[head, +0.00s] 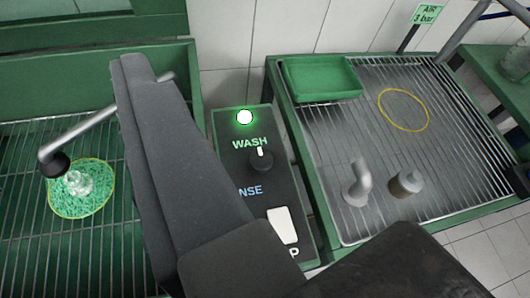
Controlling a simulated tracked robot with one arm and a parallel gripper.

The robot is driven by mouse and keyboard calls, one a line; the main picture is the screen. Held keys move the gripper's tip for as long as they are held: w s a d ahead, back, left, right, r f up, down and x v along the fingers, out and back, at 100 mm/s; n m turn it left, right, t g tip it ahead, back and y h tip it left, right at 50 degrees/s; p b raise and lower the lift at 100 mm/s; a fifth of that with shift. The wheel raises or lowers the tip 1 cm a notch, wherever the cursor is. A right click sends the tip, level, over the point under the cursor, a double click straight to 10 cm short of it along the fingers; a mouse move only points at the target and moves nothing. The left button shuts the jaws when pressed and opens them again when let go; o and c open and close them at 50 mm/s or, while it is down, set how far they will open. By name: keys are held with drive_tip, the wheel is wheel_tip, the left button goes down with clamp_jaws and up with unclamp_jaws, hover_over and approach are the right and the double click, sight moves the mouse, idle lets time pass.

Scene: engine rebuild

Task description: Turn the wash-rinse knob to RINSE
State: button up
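The wash-rinse knob (261,162) is a small dark knob on a dark control panel (226,135) in the middle of the head view. Its white pointer mark points up, toward the lit green word WASH (250,143). Below the knob, the dimmer blue word "NSE" (250,191) shows, with its first letters hidden behind my gripper. My gripper (265,150) shows as two dark grey fingers spread apart, one at the left and one at the lower right. The panel and knob are visible between them. Nothing is seen held. I cannot tell how far the fingers are from the knob.
A glowing lamp (244,117) and a white switch (283,226) are on the panel. At left, a green wash basin (20,88) holds a spout (85,130) over a wet green pad (95,203). At right, a rack (440,140) carries a green tray (320,78) and metal parts (358,184).

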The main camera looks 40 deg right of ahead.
drive_tip(key=w+d+f+m+g+p, duration=0.1)
drive_tip(key=w+d+g+p, duration=0.2)
drive_tip(key=w+p, duration=0.35)
drive_tip(key=m+g+p, duration=0.6)
drive_tip(key=g+p, duration=0.6)
drive_tip(key=p, duration=1)
hover_over(263, 158)
wheel_tip(263, 158, down, 12)
wheel_tip(263, 158, down, 14)
drive_tip(key=shift+a+r+p, duration=0.1)
drive_tip(key=shift+r+p, duration=0.05)
drive_tip(key=shift+p, duration=0.45)
drive_tip(key=c, duration=1)
